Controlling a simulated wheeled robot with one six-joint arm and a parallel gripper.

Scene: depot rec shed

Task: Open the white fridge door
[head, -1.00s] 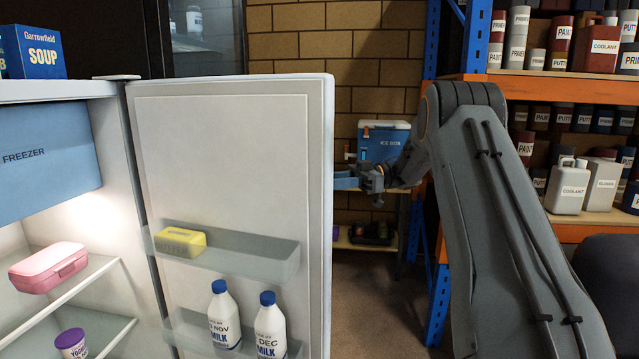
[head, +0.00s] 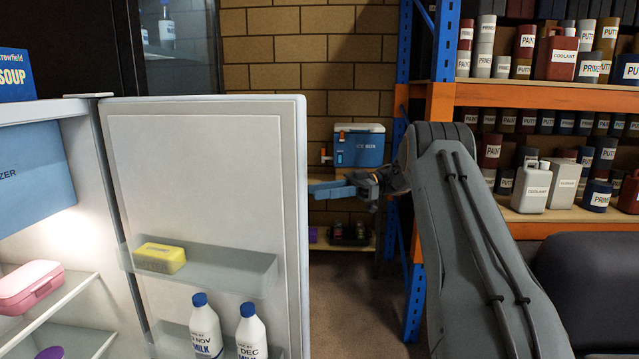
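The white fridge door (head: 205,170) stands wide open, its inner side facing me. Its shelves hold a yellow box (head: 160,257) and two milk bottles (head: 206,326). The fridge interior shows at the left, with a blue freezer panel (head: 32,180) and a pink box (head: 30,287) on a shelf. My gripper (head: 328,190) is just right of the door's free edge, its blue fingers pointing left toward it. Part of the fingers may be hidden behind the door edge. I cannot tell whether they touch the door or how far apart they are.
A blue ice box (head: 358,146) stands on a wooden shelf behind my gripper. An orange and blue rack (head: 540,94) with paint tins and coolant jugs fills the right. A soup box (head: 14,75) sits on the fridge top. Bare floor (head: 345,300) lies right of the door.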

